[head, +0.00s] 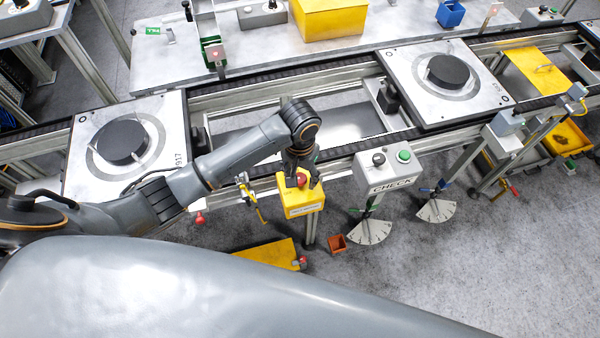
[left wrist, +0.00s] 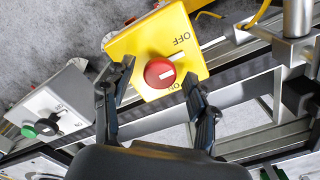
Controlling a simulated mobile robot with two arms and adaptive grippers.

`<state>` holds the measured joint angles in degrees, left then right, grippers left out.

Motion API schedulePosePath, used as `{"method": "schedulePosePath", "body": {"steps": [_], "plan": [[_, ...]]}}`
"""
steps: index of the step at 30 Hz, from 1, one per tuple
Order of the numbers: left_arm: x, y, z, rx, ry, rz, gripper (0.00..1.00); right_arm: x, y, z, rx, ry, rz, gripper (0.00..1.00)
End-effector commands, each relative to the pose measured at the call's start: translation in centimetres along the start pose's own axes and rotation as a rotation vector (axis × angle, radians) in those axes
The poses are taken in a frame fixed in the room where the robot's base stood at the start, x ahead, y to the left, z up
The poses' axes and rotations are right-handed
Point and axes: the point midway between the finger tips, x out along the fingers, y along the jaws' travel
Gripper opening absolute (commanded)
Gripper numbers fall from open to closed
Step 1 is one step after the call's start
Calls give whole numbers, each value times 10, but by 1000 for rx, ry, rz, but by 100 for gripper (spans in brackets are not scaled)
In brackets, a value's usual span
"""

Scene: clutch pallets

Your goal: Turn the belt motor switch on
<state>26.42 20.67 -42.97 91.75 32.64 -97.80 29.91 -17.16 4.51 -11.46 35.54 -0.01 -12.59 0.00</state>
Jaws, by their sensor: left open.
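The belt motor switch is a yellow box (head: 301,206) on the near side of the conveyor. In the left wrist view the yellow box (left wrist: 203,62) carries a round red knob (left wrist: 159,73) with a white mark pointing right. An OFF label reads upside down above right of the knob; a label below right is partly hidden by a finger. My left gripper (head: 301,174) is over the box from above. In the left wrist view my left gripper (left wrist: 159,78) is open, with one finger on either side of the knob; I cannot tell whether they touch it. My right gripper is not in view.
A grey CHECK box (head: 388,168) with a green button stands right of the switch. Pallets with black discs sit on the conveyor, one at left (head: 83,177) and one at right (head: 413,98). A yellow rail-side sensor bracket (head: 250,197) is close at left.

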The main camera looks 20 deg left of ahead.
Motion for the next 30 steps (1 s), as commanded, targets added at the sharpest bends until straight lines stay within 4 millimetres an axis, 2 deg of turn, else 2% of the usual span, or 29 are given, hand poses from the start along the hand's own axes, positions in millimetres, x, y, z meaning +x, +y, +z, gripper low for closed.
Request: {"method": "schedulePosePath", "body": {"steps": [1, 9, 20, 30], "plan": [[0, 0, 0, 0, 0, 0, 58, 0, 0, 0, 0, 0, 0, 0], [0, 0, 0, 0, 0, 0, 4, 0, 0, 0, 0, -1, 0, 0], [-1, 0, 0, 49, 0, 0, 3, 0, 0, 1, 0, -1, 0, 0], [-1, -1, -1, 289, 2, -2, 3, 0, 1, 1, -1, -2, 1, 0]]}}
